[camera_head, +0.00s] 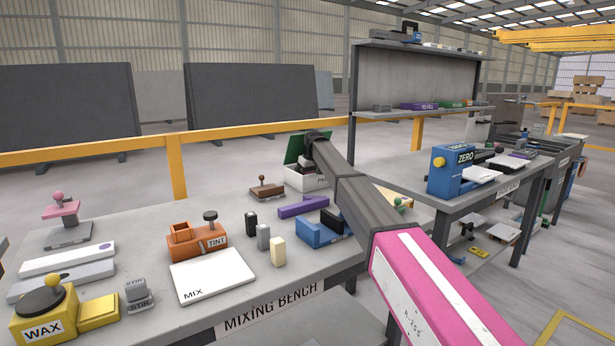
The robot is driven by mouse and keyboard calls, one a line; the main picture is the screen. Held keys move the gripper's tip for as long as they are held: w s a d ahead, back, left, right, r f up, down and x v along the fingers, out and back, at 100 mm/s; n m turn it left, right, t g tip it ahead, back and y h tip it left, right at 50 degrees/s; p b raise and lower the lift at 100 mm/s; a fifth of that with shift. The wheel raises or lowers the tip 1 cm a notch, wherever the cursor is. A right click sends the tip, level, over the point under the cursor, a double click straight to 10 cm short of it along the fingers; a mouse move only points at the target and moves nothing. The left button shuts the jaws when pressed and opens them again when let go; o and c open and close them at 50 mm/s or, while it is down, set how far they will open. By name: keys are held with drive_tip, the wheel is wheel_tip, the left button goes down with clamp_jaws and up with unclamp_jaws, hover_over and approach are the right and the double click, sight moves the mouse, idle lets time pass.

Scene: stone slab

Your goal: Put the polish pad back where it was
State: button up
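I cannot single out the polish pad with certainty. A white box (293,180) with a raised green lid (294,148) stands at the back of the mixing bench (130,226); its label is partly hidden and begins "PA". My arm reaches across the bench to this box, and its far end is over the box. My gripper (308,163) seems to be the small dark shape below the arm's end, at the box opening. Its fingers are too small and too covered to read, and I cannot tell whether it holds anything.
A brown block with a knob (267,187) sits left of the box. A purple bar (303,206), blue holder (318,232), orange TINT unit (197,242), white MIX board (212,274) and yellow WAX unit (44,314) crowd the bench. A blue ZERO unit (451,172) stands on another bench.

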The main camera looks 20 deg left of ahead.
drive_tip(key=v, duration=1.2)
drive_tip(key=shift+r, duration=0.15)
idle(0.8)
